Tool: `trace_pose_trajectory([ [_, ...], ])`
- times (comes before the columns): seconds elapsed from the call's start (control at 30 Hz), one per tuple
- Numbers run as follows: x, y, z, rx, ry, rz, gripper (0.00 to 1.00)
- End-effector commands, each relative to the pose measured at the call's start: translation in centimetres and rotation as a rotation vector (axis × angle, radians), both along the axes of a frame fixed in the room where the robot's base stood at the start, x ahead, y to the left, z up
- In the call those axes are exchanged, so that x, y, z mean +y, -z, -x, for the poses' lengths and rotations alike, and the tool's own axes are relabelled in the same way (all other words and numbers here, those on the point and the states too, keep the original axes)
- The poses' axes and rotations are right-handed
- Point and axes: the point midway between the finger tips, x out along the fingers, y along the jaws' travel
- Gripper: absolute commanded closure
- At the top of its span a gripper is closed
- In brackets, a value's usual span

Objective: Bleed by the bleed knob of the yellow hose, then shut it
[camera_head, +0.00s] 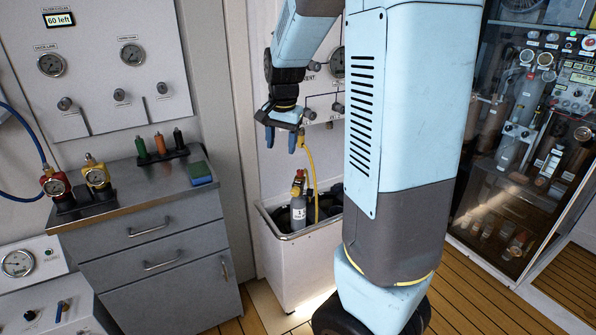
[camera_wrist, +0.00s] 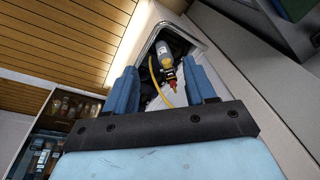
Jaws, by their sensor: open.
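The yellow hose (camera_head: 308,158) hangs from the grey wall panel (camera_head: 322,104) down to a grey bottle (camera_head: 298,213) with a red and yellow valve (camera_head: 299,181), upright in a white bin. My gripper (camera_head: 281,143) is open and empty, in front of the panel's lower left, beside the hose's top end. A small dark knob (camera_head: 309,114) sits on the panel just right of my gripper; I cannot tell whether it is the bleed knob. In the wrist view, the hose (camera_wrist: 160,84) and bottle (camera_wrist: 164,51) appear beyond my open fingers (camera_wrist: 163,76). My arm hides part of the panel.
The white bin (camera_head: 285,262) stands below my gripper. Another gauge panel (camera_head: 112,98) reads "60 left". A glass-fronted cabinet (camera_head: 530,130) stands at right.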

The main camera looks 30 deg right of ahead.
Motion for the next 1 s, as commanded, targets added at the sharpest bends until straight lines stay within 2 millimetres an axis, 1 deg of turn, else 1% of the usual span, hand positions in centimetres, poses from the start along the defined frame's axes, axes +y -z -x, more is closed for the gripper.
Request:
trace_pose_trajectory([
  [0.03,-0.3,1.1,-1.1,0.019,0.035,0.014,0.45],
  [0.1,-0.9,2.4,-2.5,0.035,0.09,0.032,0.45],
  [0.5,-4.1,9.3,-9.4,0.079,0.372,0.204,0.45],
  [0.7,-5.4,12.0,-12.5,0.056,0.491,0.32,0.45],
  [1.0,-6.7,14.8,-17.2,-0.038,0.626,0.511,0.45],
])
